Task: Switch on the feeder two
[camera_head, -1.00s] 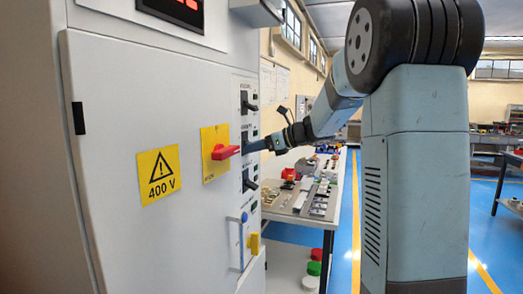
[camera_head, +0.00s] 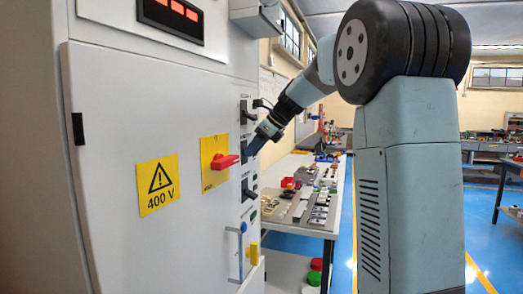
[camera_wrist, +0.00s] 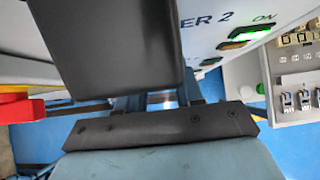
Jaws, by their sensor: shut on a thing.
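The feeder two switch (camera_head: 243,153) is the middle of three black levers in a column on the grey cabinet. My gripper (camera_head: 252,148) is shut on its black handle, reaching in from the upper right and tilted downward. In the wrist view a large black handle (camera_wrist: 115,45) fills the upper left, in front of the gripper's dark bar. The label ending "ER 2" (camera_wrist: 205,22) stands beside it, with "ON" printed farther right. The fingertips are largely hidden.
The upper lever (camera_head: 247,112) and lower lever (camera_head: 249,188) are close above and below. A red rotary handle (camera_head: 224,161) on a yellow plate juts out to the left. A parts bench (camera_head: 300,228) stands behind.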

